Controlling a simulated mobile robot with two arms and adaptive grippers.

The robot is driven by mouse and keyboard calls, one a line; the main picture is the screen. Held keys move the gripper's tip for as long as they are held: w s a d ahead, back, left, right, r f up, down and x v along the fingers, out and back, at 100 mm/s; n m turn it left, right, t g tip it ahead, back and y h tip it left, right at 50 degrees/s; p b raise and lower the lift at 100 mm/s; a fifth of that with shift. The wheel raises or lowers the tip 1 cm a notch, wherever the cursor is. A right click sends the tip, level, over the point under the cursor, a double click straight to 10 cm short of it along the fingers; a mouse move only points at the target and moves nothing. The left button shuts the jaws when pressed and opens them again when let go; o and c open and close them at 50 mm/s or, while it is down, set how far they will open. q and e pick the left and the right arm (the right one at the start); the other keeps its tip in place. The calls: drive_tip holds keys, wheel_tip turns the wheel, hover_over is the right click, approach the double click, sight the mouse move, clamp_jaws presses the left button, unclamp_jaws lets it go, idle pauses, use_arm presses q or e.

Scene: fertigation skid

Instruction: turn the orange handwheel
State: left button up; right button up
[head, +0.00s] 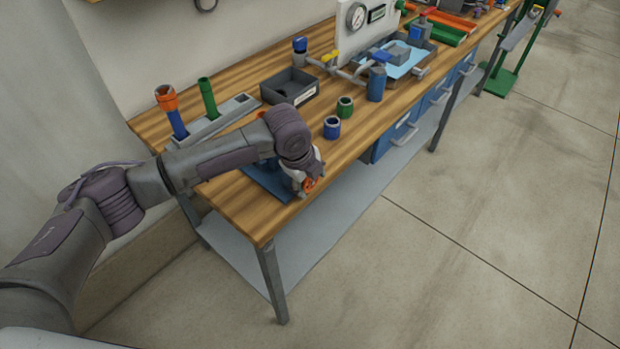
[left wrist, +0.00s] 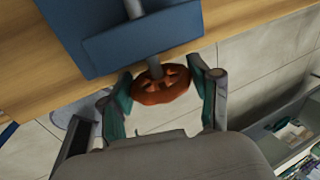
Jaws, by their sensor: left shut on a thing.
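The orange handwheel (left wrist: 160,84) sits at the end of a grey stem that comes out of a blue block (left wrist: 110,35) at the bench edge. In the head view only a small part of the handwheel (head: 310,184) shows at the bench's front edge, mostly hidden by my left arm and gripper. My left gripper (left wrist: 163,92) has a finger on each side of the handwheel and is shut on it. It also shows in the head view (head: 306,176). My right gripper is in neither view.
The wooden bench (head: 235,212) carries a blue ring (head: 332,128), a green ring (head: 345,107), a dark bin (head: 290,87) and a grey rack (head: 222,119) with coloured tubes. A gauge panel (head: 362,22) stands farther back. The floor in front is clear.

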use_arm(q)
drive_tip(key=shift+s+f+t+h, duration=0.1)
drive_tip(key=shift+t+h, duration=0.2)
drive_tip(key=shift+t, duration=0.1)
drive_tip(key=shift+a+t+h, duration=0.1)
drive_tip(key=shift+t+h, duration=0.4)
drive_tip(key=shift+t, duration=0.2)
drive_tip(key=shift+f+t+h+b, duration=0.15)
drive_tip(key=shift+t+h+b, duration=0.2)
drive_tip(key=shift+t+h, duration=0.25)
drive_tip(key=shift+t+h+b, duration=0.3)
drive_tip(key=shift+t+b, duration=0.05)
drive_tip(key=shift+t, duration=0.35)
drive_tip(key=shift+r, duration=0.2)
drive_tip(key=o, duration=1.2)
drive_tip(key=shift+f, duration=0.1)
drive_tip(key=shift+c, duration=0.2)
